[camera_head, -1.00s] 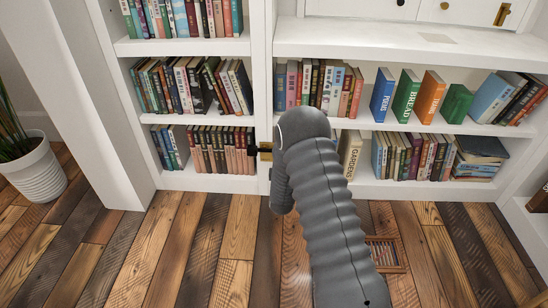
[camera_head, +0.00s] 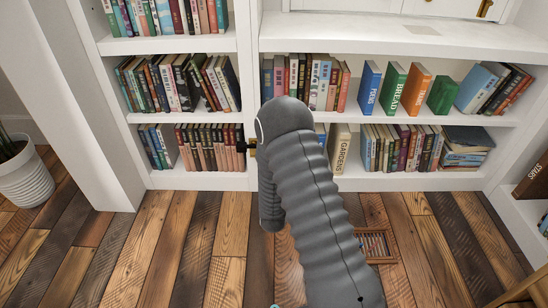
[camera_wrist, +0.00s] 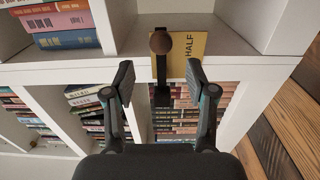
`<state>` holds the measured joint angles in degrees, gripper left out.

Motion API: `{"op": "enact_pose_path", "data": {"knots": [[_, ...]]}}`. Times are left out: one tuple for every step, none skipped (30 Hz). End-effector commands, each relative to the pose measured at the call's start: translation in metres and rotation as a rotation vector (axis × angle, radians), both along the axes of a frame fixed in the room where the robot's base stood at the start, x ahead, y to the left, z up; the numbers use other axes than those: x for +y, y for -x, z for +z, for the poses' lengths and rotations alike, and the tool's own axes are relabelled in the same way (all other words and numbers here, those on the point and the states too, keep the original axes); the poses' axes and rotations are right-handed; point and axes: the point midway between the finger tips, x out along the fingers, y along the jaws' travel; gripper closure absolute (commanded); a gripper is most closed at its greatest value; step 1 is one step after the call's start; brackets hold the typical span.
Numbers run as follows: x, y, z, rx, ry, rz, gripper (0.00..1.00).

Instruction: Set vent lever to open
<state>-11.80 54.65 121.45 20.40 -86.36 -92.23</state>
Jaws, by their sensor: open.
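The vent lever (camera_wrist: 160,43) shows in the wrist view as a dark bar with a round brown knob, against a yellow plate (camera_wrist: 185,48) lettered HALF. The plate is on a white shelf part. My gripper (camera_wrist: 160,76) is open, with one finger on each side of the lever's line and the knob just beyond the fingertips. I see no contact. In the head view a small black and brass piece (camera_head: 246,146) shows on the shelf upright beside my arm; the gripper itself is hidden there.
White bookshelves (camera_head: 190,117) full of books stand ahead. A potted plant (camera_head: 24,178) stands at the left by a white post. The plank floor (camera_head: 160,250) is clear in front. More shelving (camera_head: 520,215) stands at the right edge.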

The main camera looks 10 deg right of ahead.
Motion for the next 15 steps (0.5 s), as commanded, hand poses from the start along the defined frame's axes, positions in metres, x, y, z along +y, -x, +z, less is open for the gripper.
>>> {"op": "enact_pose_path", "data": {"knots": [[0.001, 0.009, 0.000, 0.002, 0.001, 0.000, 0.44], [0.002, 0.013, 0.000, 0.002, 0.000, 0.000, 0.44], [0.003, 0.019, 0.000, 0.001, 0.000, 0.001, 0.44], [0.004, 0.022, 0.000, 0.001, 0.000, 0.001, 0.44], [0.004, 0.025, -0.001, 0.002, 0.000, 0.001, 0.44], [0.005, 0.029, -0.001, 0.002, 0.000, 0.001, 0.44], [0.005, 0.031, 0.000, 0.001, 0.000, 0.001, 0.44], [0.005, 0.033, 0.000, 0.000, 0.000, 0.000, 0.44], [0.005, 0.034, 0.000, 0.000, 0.000, 0.000, 0.44], [0.005, 0.035, 0.000, 0.000, 0.000, -0.001, 0.44], [0.005, 0.036, 0.000, 0.000, 0.000, -0.001, 0.44], [0.005, 0.037, 0.000, 0.000, 0.000, -0.001, 0.44], [0.005, 0.037, 0.000, 0.000, 0.000, -0.001, 0.44], [0.005, 0.037, 0.000, 0.000, 0.000, -0.001, 0.44], [0.005, 0.037, 0.000, 0.000, 0.000, -0.001, 0.44]]}}
